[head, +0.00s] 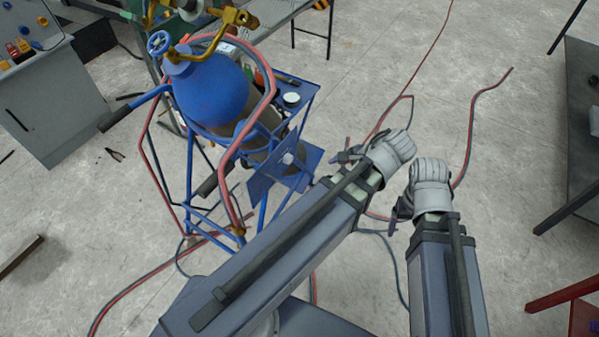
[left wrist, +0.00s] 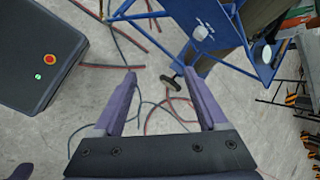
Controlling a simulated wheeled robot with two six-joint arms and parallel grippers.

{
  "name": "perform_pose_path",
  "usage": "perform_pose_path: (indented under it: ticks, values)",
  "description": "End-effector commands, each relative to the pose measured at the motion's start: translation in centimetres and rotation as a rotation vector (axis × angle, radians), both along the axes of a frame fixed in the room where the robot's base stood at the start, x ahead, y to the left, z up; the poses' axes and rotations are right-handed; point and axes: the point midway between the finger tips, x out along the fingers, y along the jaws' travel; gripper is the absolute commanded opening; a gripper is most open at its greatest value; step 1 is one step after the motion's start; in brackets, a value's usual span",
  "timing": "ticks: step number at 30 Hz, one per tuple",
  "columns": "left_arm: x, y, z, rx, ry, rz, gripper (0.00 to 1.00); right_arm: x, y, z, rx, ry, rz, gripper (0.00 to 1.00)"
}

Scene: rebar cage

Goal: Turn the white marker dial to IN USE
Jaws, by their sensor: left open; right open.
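The white marker dial (head: 287,158) sits on a blue plate (head: 268,186) on the side of a blue gas-cylinder cart. The dial (left wrist: 201,32) also shows at the upper right of the left wrist view, on the blue plate (left wrist: 222,14). What its marker points to is too small to read. My left gripper (head: 345,156) is to the right of the dial in the head view, apart from it. In the left wrist view its two fingers (left wrist: 160,85) are spread with nothing between them. My right gripper (head: 396,214) is further right, mostly hidden by its wrist, away from the cart.
A blue cylinder (head: 211,95) with a brass valve stands in the cart, with a red hose (head: 262,105) looped around it. A small shelf (head: 301,95) is beside it. Hoses (head: 470,130) trail over the floor.

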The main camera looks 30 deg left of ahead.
Motion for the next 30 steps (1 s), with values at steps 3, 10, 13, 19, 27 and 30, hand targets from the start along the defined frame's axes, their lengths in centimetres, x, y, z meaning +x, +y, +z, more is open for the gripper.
perform_pose_path:
  ticks: [3, 10, 13, 19, 27, 30]
  values:
    - [1.5, 1.9, -4.6, 0.118, 0.042, -0.082, 0.76, 0.0, 0.0, -6.1, 0.000, -0.001, 0.001, 0.81]
    - [3.8, 5.4, -8.9, 0.348, 0.156, -0.220, 0.76, 0.0, 0.0, -13.7, -0.001, -0.001, 0.004, 0.81]
    - [4.6, 6.7, -10.5, 0.448, 0.218, -0.267, 0.76, 0.0, 0.0, -17.0, 0.000, -0.002, 0.005, 0.81]
    - [6.2, 8.7, -13.5, 0.642, 0.362, -0.345, 0.76, 0.1, 0.0, -23.7, -0.001, -0.002, 0.007, 0.81]
    - [7.9, 10.4, -16.5, 0.871, 0.583, -0.396, 0.76, 0.1, 0.0, -31.7, -0.002, -0.003, 0.010, 0.81]
    - [8.2, 10.7, -17.0, 0.929, 0.649, -0.401, 0.76, 0.1, 0.0, -33.6, -0.002, -0.003, 0.010, 0.81]
